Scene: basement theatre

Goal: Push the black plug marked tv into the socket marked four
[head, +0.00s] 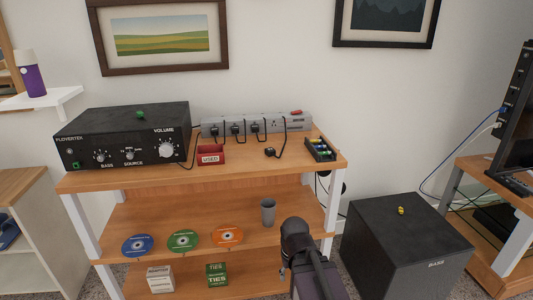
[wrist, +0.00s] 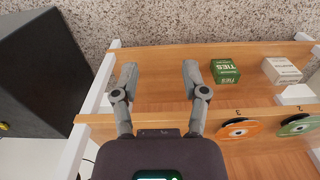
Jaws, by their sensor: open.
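A black plug (head: 270,152) lies loose on the wooden top of the shelf unit, its dark cord running back to the grey power strip (head: 277,125). Several other black plugs sit in the strip's left and middle sockets; its right part looks free. Labels on the plugs and sockets are too small to read. In the wrist view my gripper (wrist: 159,75) is open and empty, its fingers wide apart, over the lower shelf and carpet side. In the head view my arm stands in front of the unit, well below and in front of the plug. The plug and strip are outside the wrist view.
A black amplifier (head: 125,140) stands left of the strip. A red box (head: 210,155) and a black battery tray (head: 320,150) flank the loose plug. Discs, a grey cup (head: 268,212) and small boxes occupy the lower shelves. A black subwoofer (head: 405,240) stands at right.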

